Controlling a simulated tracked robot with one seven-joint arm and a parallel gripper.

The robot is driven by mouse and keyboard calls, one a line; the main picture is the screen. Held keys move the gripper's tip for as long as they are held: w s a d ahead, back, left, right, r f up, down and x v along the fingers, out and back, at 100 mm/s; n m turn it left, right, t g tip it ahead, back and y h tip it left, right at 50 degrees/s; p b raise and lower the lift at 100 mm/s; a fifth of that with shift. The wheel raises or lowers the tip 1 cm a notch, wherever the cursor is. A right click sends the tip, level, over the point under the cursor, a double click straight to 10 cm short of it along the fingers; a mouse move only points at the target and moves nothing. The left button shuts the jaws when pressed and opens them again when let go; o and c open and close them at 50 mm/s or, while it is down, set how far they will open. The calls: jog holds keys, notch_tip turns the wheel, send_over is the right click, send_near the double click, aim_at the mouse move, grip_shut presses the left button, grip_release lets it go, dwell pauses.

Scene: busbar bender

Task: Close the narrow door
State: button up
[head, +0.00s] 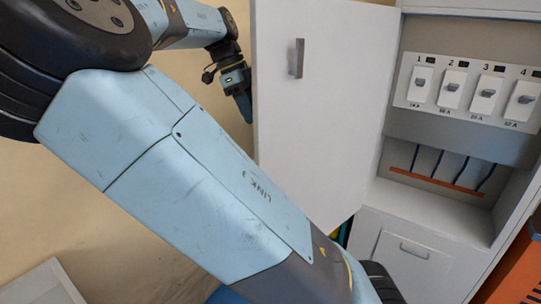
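A white door (325,130) with a grey upright handle (297,58) stands open on the left side of the white cabinet (445,215). It appears to be the narrow door; no other open door shows. My gripper (244,107) is at the door's left edge, below the handle's height, with its dark fingers pointing down. Whether it touches the door, and whether its fingers are apart, I cannot tell. Nothing is seen held in it.
Inside the cabinet is a panel with several numbered switches (487,94), above an orange bar (437,180) with dark wires. A lower panel with a handle (414,250) is below. An orange object (518,270) stands at bottom right. My arm fills the left.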

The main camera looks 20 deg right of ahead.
jog(key=x, duration=1.3)
jog(key=shift+s+d+f, duration=0.15)
jog(key=shift+s+d, duration=0.05)
grip_shut()
